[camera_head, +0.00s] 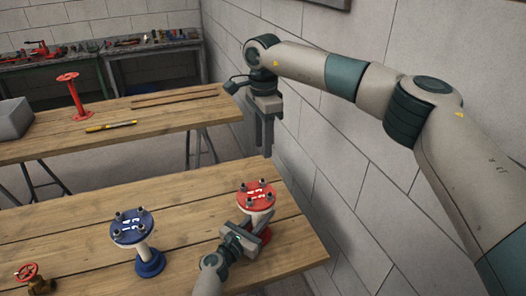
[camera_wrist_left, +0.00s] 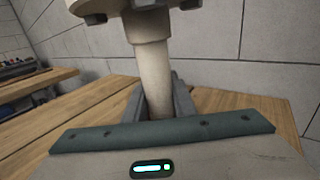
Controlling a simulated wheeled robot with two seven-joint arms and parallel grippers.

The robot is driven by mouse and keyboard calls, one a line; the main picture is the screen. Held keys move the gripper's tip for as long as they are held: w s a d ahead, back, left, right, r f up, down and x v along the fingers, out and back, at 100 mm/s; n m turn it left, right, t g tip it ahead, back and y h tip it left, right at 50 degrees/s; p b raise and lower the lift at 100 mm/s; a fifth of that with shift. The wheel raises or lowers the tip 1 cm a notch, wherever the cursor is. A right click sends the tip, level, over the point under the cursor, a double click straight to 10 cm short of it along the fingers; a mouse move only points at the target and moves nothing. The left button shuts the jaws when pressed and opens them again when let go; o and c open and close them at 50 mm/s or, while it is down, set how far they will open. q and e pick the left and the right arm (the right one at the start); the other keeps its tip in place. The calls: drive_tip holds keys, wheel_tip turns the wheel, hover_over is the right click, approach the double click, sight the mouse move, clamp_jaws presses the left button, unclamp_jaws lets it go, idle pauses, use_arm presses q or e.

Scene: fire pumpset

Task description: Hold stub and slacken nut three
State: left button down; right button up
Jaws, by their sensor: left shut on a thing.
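The stub with the red flange (camera_head: 256,189) stands upright on the near bench. Its top carries bolts with nuts and white numbers, too small to read surely. My left gripper (camera_head: 258,224) is shut on the pale pipe below this flange. In the left wrist view the pipe (camera_wrist_left: 154,80) stands between the two fingers (camera_wrist_left: 160,100), with the flange's underside (camera_wrist_left: 120,8) above. My right gripper (camera_head: 264,135) hangs fingers down beside the wall, above and behind the red stub. A narrow gap shows between its fingers, and it is empty.
A blue-flanged stub (camera_head: 132,228) stands left of the red one. A brass valve with a red handwheel (camera_head: 27,272) is at the near left. The back bench (camera_head: 165,115) holds a red stand (camera_head: 75,95), a yellow tool (camera_head: 110,126) and a grey bin (camera_head: 12,118). The block wall (camera_head: 345,150) is close on the right.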

use_arm(q)
drive_tip(key=c, duration=1.4)
unclamp_jaws()
drive_tip(key=v, duration=1.2)
